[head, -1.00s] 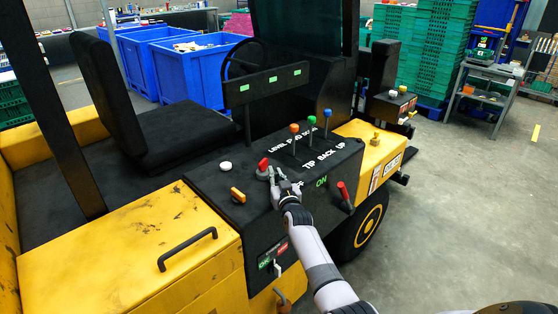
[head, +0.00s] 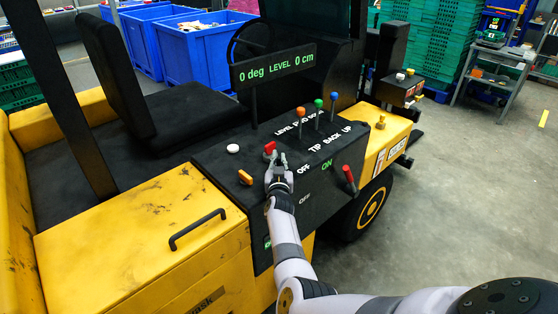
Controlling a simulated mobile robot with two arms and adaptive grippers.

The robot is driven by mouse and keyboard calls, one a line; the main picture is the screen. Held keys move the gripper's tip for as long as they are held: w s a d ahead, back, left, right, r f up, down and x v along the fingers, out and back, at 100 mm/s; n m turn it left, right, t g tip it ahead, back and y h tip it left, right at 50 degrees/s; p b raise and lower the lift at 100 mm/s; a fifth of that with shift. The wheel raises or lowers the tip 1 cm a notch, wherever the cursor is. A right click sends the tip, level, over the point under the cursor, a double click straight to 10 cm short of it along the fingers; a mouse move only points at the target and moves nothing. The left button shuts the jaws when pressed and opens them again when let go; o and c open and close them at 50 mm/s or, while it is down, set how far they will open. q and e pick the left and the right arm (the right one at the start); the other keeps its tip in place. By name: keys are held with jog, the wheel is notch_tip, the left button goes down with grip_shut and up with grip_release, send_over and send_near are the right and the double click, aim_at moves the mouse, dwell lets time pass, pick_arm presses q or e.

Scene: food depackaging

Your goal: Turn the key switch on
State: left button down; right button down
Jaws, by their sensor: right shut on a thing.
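The red key switch (head: 270,147) sits on the black control panel (head: 222,160) of the yellow forklift-like vehicle. My right gripper (head: 275,168) is at the key switch, shut on its red handle; the fingers partly hide its base. White "OFF" and green "ON" labels show just right of the gripper. The display (head: 274,68) above the panel is lit and reads "0 deg LEVEL 0 cm". My left gripper is not in view.
Open floor lies at the far right.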

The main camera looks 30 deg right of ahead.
jog(key=shift+r, duration=0.2)
jog(key=c, duration=1.6)
grip_release()
jog(key=shift+f, duration=0.1)
jog(key=shift+d+f+y, duration=0.1)
jog(key=shift+d+y, duration=0.05)
jog(key=shift+y, duration=0.15)
